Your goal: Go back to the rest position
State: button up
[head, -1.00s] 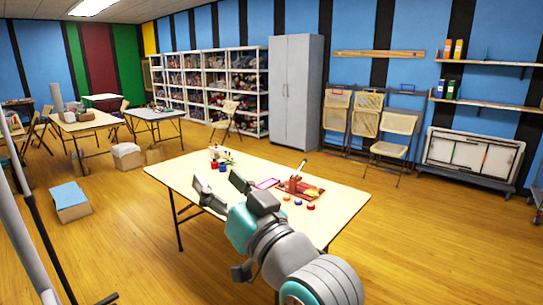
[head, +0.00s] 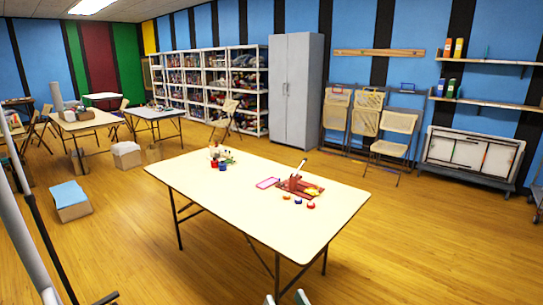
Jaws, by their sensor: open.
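Only the tips of my gripper (head: 285,299) show, at the bottom edge of the head view. They are apart with nothing visible between them, in front of the near edge of the cream folding table (head: 235,205). The rest of my gripper and arm is out of view. On the table, a red tray (head: 284,187) holds small craft items. A pink-framed piece (head: 267,183) lies left of it. A cluster of small jars and craft pieces (head: 221,160) stands near the table's far left corner.
A few small coloured caps (head: 311,205) lie near the tray. A cardboard box with a blue top (head: 71,200) sits on the floor at left. Grey poles stand at the left edge. Wooden floor (head: 420,240) is clear right of the table.

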jog(key=s+d+f+m+g+h, duration=0.1)
jog(key=s+d+f+h, duration=0.1)
jog(key=s+d+f, duration=0.45)
jog(key=s+d+f+m+h, duration=0.1)
jog(key=s+d+f+h, duration=0.25)
jog(key=s+f, duration=0.65)
jog(key=s+d+f+g+h, duration=0.1)
jog(key=s+d, duration=0.1)
jog(key=s, duration=0.9)
jog(key=s+d+f, duration=0.1)
jog(key=s+d, duration=0.2)
jog(key=s, duration=0.7)
jog(key=shift+s+d+g+h, duration=0.2)
jog(key=shift+s+g+h, duration=0.15)
jog(key=shift+s+g, duration=0.05)
